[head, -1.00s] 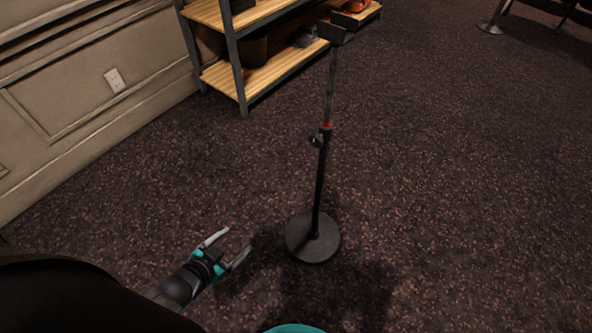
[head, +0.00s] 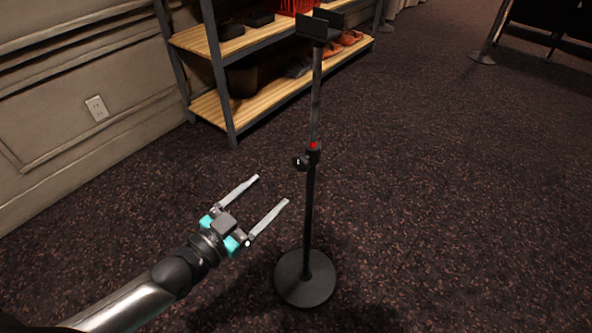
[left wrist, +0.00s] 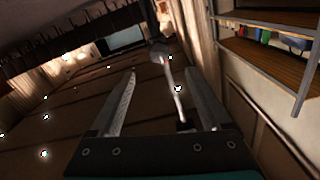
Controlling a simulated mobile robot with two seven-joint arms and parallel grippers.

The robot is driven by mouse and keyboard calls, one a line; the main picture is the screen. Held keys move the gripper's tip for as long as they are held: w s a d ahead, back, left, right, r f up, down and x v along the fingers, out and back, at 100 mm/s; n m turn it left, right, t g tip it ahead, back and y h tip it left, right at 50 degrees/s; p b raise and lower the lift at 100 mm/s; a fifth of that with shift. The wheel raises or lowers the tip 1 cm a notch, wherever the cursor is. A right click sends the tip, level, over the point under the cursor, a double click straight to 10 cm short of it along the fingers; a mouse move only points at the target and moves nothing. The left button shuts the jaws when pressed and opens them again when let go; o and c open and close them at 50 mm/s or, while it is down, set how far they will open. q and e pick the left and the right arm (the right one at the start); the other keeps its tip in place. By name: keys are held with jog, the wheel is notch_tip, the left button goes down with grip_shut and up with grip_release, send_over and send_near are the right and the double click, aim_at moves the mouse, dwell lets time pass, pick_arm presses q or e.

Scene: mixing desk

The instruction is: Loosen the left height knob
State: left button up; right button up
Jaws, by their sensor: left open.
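A black stand (head: 309,210) with a round base (head: 305,278) stands upright on the carpet in the head view. Its height knob (head: 300,163) is a small dark piece on the left side of the pole, just below a red mark (head: 313,146). A flat holder (head: 319,27) tops the thin upper pole. My left gripper (head: 272,191) is open and empty, left of the pole and a little lower in the picture than the knob, not touching it. Its two open fingers also show in the left wrist view (left wrist: 165,84). My right gripper is not in view.
A shelf unit (head: 262,98) with wooden boards and shoes stands behind the stand, against the panelled wall (head: 60,80). The wall has a socket (head: 96,108). The carpet (head: 450,200) to the right of the stand is clear.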

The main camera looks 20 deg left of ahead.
aim_at(298, 165)
pick_arm(q)
jog(key=b+x, duration=0.3)
jog(key=x, duration=0.5)
jog(key=shift+w+d+f, duration=0.1)
jog(key=shift+w+d, duration=0.05)
jog(key=shift+w, duration=0.1)
jog(key=shift+x, duration=0.95)
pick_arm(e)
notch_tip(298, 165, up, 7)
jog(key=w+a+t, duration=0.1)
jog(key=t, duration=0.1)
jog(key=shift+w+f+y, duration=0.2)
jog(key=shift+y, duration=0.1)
pick_arm(q)
grip_shut()
